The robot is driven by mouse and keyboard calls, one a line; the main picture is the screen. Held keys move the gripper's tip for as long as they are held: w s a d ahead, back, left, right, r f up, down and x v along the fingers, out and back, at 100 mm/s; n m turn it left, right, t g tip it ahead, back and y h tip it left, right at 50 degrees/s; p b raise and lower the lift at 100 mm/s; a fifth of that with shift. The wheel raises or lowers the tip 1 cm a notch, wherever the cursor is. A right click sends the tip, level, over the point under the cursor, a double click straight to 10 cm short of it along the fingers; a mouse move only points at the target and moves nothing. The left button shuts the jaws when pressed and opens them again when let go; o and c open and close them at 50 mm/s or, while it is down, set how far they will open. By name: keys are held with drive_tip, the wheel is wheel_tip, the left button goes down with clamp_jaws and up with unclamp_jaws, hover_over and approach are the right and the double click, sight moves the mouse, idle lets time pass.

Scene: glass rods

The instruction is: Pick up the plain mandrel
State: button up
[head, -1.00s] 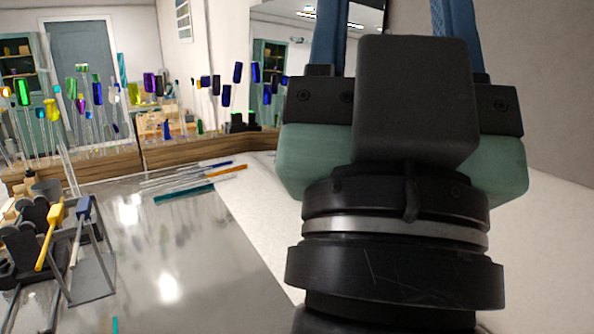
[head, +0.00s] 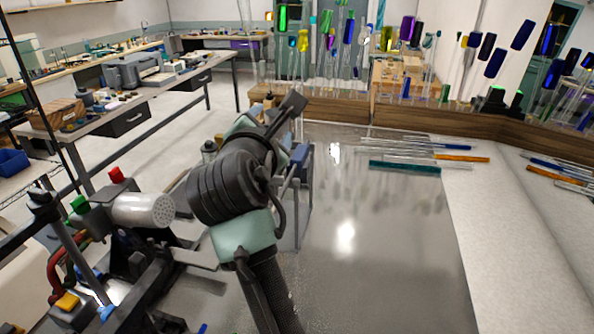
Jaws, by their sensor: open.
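My gripper (head: 272,128) is left of the middle in the head view, seen from behind above the grey metal rack (head: 298,205) at the near edge of the bench. Its jaws are open; its fingers are mostly hidden behind its own body and wrist. A small blue part (head: 300,154) shows just right of my gripper, on or beside the rack; I cannot tell whether it is a mandrel handle. My arm covers most of the rack, and I cannot make out the plain mandrel.
The grey metal benchtop (head: 390,240) is clear in its middle. Several glass rods (head: 415,150) lie at its back, including a teal one (head: 404,167). Upright coloured rods stand behind a wooden ledge (head: 450,118). Equipment with a perforated metal cylinder (head: 145,210) stands at the left.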

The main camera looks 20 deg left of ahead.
sight(297, 157)
drive_tip(key=f+n, duration=0.2)
drive_tip(key=w+f+n+g+h, duration=0.1)
drive_tip(key=f+n, duration=0.1)
drive_tip(key=f, duration=0.1)
drive_tip(key=f+n+g+h, duration=0.1)
drive_tip(key=f+n, duration=0.1)
drive_tip(key=f, duration=0.1)
drive_tip(key=shift+w+d+f+n, duration=0.15)
drive_tip(key=shift+w+d+n, duration=0.05)
drive_tip(key=shift+w+n, duration=0.1)
drive_tip(key=shift+w+d+f+h, duration=0.1)
drive_tip(key=shift+w+f+h, duration=0.05)
drive_tip(key=shift+f+h, duration=0.15)
drive_tip(key=p+x, duration=0.1)
drive_tip(key=x, duration=0.6)
drive_tip(key=shift+w+f, duration=0.2)
drive_tip(key=shift+w, duration=0.05)
drive_tip(key=shift+p+x, duration=0.85)
drive_tip(key=shift+x, duration=1.75)
drive_tip(key=shift+c, duration=0.2)
clamp_jaws()
